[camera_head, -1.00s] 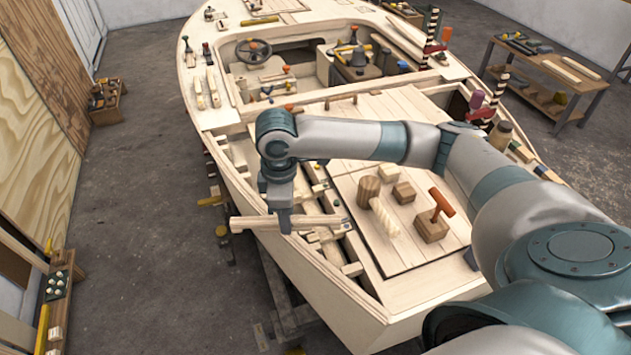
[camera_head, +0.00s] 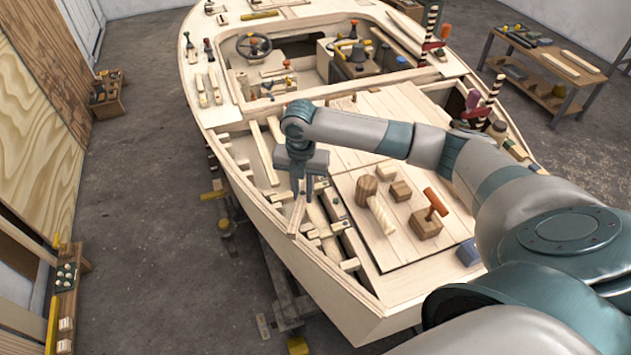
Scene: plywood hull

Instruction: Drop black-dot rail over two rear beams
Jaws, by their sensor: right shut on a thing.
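My right gripper (camera_head: 301,187) hangs over the open left side bay of the plywood hull, its fingers pointing down. It is shut on a pale wooden rail (camera_head: 297,214), which shows as a short, foreshortened bar between and below the fingers. No black dot can be made out on it. Small pale cross beams (camera_head: 322,233) lie in the open bay below and right of the rail. I cannot tell whether the rail touches them. The gripper hides part of the rail and bay. My left gripper is not in view.
A blue item (camera_head: 468,253) lies near the deck's right edge. The floor left of the hull is mostly clear.

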